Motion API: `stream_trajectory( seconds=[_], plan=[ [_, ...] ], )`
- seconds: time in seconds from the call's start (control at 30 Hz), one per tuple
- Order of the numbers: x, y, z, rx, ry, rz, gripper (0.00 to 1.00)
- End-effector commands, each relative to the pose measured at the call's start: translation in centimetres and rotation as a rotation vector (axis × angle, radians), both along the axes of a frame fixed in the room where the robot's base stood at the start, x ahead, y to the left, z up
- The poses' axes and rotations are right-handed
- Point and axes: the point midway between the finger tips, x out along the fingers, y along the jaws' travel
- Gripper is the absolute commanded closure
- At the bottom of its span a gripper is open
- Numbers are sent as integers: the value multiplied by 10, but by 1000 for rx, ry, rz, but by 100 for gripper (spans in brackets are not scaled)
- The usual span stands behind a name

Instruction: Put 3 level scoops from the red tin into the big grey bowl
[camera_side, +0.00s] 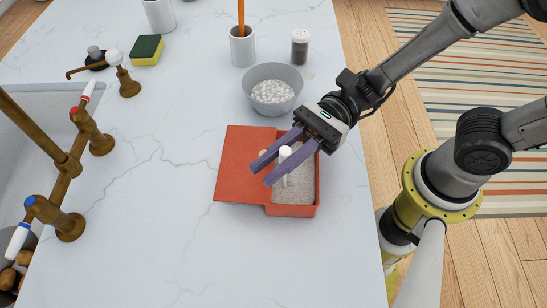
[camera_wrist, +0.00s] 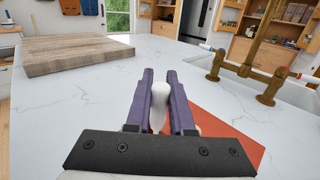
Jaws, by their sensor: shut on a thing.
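The red tin (camera_side: 300,211) stands open on the counter, filled with pale grey grains. Its flat red lid (camera_side: 235,165) lies to its left, against or partly over the tin's edge; I cannot tell which. My gripper (camera_side: 264,174) is over the tin, its purple fingers shut on the white handle of a scoop (camera_side: 286,153). The handle stands roughly upright and also shows between the fingers in the wrist view (camera_wrist: 159,93). The scoop's lower end is hidden at the grains. The big grey bowl (camera_side: 251,75) stands just behind the tin and holds whitish lumpy contents.
A white cup with an orange stick (camera_side: 241,50) and a shaker (camera_side: 300,47) stand behind the bowl. A sponge (camera_side: 146,50) and brass taps (camera_side: 75,160) by the sink are at left. A wooden board (camera_wrist: 85,53) shows in the wrist view. The front counter is clear.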

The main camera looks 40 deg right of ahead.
Motion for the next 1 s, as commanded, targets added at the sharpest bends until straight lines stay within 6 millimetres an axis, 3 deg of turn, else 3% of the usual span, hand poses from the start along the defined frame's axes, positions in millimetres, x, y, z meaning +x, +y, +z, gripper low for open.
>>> stream_trajectory(
  seconds=[0.7, 1.0],
  plan=[
    [25, -28, 0, 1, 0, -2, 100],
    [26, -29, 0, 1, 0, 0, 100]
  ],
)
